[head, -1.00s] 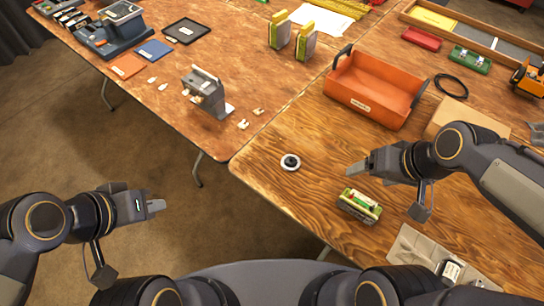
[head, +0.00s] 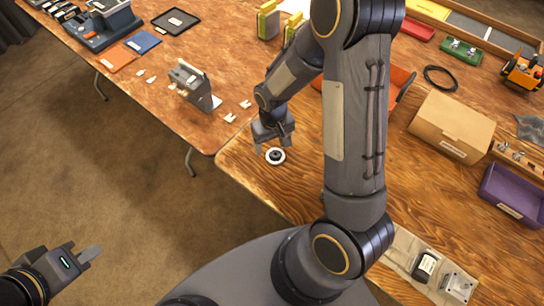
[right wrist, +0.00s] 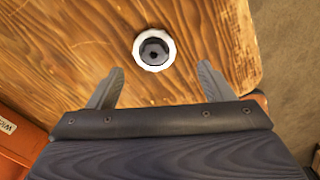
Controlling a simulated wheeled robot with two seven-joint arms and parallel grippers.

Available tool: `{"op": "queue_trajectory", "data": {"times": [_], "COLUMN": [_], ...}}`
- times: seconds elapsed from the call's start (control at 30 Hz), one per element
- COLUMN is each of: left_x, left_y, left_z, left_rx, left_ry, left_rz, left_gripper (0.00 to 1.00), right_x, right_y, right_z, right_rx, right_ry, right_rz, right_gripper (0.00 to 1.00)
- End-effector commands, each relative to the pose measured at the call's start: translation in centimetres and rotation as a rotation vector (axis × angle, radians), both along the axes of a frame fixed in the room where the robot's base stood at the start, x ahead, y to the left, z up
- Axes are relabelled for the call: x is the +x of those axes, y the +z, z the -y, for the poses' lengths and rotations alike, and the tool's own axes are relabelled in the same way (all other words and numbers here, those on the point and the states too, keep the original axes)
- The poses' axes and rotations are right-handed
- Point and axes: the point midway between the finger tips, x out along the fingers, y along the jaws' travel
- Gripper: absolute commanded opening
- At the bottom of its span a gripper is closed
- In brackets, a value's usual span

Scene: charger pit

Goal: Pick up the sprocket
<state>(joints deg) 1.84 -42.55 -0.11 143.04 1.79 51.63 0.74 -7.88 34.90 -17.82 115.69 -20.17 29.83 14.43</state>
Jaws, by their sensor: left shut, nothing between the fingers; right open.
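The sprocket (head: 275,156) is a small white ring with a dark centre, lying flat near the left corner of the nearer wooden table. It also shows in the right wrist view (right wrist: 154,49), ahead of the fingertips and roughly centred between them. My right gripper (head: 273,148) is open and empty, reaching over the table just behind the sprocket; its two spread fingers show in the right wrist view (right wrist: 158,78). My left gripper (head: 90,254) is shut and empty, over the floor at the lower left, away from the table.
An orange bin (head: 400,82) is partly hidden behind my right arm. A cardboard box (head: 452,125) and a purple bin (head: 512,195) stand to the right. A grey stand (head: 195,85) is on the farther table. Bare wood surrounds the sprocket near the table edge.

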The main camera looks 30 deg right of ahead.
Motion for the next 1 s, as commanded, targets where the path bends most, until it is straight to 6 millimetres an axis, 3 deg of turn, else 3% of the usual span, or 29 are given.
{"op": "queue_trajectory", "data": {"times": [0.4, 0.67, 1.0], "left_x": [0.0, 0.0, 0.0], "left_y": [-3.9, -3.7, -3.6], "left_z": [0.0, 0.0, 0.0], "left_rx": [0.000, 0.000, 0.000], "left_ry": [0.000, 0.000, 0.000], "left_rz": [0.000, 0.000, 0.000], "left_gripper": [0.00, 0.00, 0.00], "right_x": [-0.2, -0.2, -0.2], "right_y": [-5.4, -5.3, -5.3], "right_z": [0.7, 0.7, 0.7], "right_rx": [0.001, 0.001, 0.001], "right_ry": [0.000, 0.000, 0.000], "right_rz": [-0.001, 0.000, 0.000], "right_gripper": [0.74, 0.73, 0.29]}}
